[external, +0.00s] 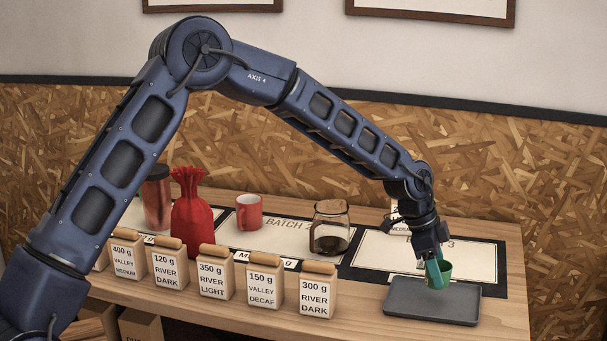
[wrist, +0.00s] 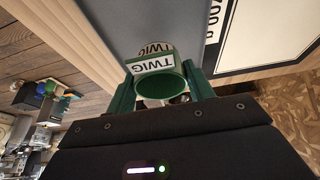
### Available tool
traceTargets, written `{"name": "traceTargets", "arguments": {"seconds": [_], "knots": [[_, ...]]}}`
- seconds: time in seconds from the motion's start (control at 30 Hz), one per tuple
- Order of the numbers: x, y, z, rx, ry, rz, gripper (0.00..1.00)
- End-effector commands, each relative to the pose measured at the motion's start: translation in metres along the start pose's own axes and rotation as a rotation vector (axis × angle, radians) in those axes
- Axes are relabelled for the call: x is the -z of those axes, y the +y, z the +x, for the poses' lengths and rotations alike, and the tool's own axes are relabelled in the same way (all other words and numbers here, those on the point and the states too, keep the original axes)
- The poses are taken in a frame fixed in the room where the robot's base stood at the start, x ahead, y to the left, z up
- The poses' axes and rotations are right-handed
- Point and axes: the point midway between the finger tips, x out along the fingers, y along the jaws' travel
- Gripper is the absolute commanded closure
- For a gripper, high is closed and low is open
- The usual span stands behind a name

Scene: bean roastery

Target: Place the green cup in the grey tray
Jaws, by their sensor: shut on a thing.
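The green cup (external: 439,273) is in my gripper (external: 436,268), low over the grey tray (external: 420,304) at the right end of the counter. In the wrist view the cup (wrist: 163,84) sits between the two green fingers, its open rim facing the camera and a white TWIG label on its side. My gripper (wrist: 163,98) is shut on it. The tray (wrist: 110,22) lies beyond the cup in the wrist view. I cannot tell whether the cup's base touches the tray.
Several labelled paper bags (external: 262,291) line the counter's front edge left of the tray. A glass jar (external: 330,228), a red mug (external: 249,212) and a red sack (external: 192,220) stand behind them. A white card mat (external: 380,252) lies behind the tray.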

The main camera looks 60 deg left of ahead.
Motion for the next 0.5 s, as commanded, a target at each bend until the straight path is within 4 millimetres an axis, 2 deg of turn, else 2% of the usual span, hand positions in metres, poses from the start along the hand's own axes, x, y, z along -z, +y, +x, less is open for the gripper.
{"name": "traceTargets", "arguments": {"seconds": [0.17,0.4,0.5], "knots": [[-0.004,0.000,0.009,-0.001,-0.001,0.000,0.72],[-0.015,0.000,0.037,-0.002,-0.001,0.001,0.72],[-0.017,0.000,0.043,0.000,0.000,0.001,0.72]]}}
